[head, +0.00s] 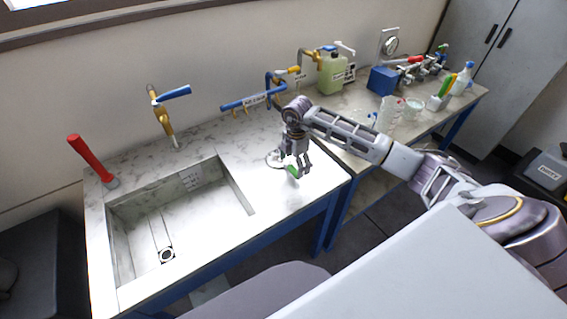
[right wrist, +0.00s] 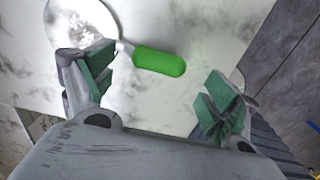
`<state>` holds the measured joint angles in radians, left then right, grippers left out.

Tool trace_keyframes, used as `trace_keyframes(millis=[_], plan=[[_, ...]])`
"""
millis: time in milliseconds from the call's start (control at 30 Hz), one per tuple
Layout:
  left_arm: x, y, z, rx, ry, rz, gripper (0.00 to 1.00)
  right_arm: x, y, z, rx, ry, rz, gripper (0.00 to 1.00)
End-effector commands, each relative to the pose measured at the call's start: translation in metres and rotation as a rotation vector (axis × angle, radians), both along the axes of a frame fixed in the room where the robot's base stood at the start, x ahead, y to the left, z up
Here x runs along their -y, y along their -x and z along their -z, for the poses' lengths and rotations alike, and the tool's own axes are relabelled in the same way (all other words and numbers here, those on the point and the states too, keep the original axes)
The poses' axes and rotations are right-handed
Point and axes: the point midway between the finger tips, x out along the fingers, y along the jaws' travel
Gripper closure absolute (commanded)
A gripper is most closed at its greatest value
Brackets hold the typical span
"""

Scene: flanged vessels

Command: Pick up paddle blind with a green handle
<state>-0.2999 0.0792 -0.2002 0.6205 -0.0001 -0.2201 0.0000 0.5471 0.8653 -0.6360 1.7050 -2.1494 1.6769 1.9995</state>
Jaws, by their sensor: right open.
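The paddle blind lies flat on the marble counter, right of the sink. Its green handle (head: 292,171) shows just under my right gripper (head: 300,168) in the head view. In the right wrist view the green handle (right wrist: 159,61) lies beyond and between the two open fingers, and the round pale disc (right wrist: 82,25) is at the upper left, cut by the frame edge. My right gripper (right wrist: 160,90) is open, with green pads, and holds nothing. In the head view the gripper hides part of the disc. My left gripper is not in view.
A sink basin (head: 160,230) is sunk in the counter to the left. A red-handled pipe (head: 92,160), a blue-handled tap (head: 163,115) and a blue pipe tap (head: 253,98) stand along the back. A second table to the right carries a green jug (head: 331,75), a blue box (head: 383,82) and glassware.

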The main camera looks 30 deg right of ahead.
Motion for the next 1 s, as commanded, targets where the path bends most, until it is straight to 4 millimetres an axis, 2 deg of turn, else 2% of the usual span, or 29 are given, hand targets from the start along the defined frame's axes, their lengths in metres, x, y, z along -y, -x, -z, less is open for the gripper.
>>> trace_keyframes(millis=[200, 400, 867, 1000], plan=[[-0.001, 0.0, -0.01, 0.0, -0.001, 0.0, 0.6, 0.001, -0.001, 0.024, -0.002, -0.001, 0.001, 0.12], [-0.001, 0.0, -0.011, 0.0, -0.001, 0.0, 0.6, 0.001, -0.001, 0.038, 0.0, 0.0, 0.001, 0.12], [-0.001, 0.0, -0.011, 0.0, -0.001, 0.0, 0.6, 0.002, -0.001, 0.039, 0.001, 0.001, 0.001, 0.12], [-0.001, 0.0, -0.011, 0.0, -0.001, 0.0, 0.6, 0.002, -0.001, 0.039, 0.0, 0.001, 0.001, 0.28]])
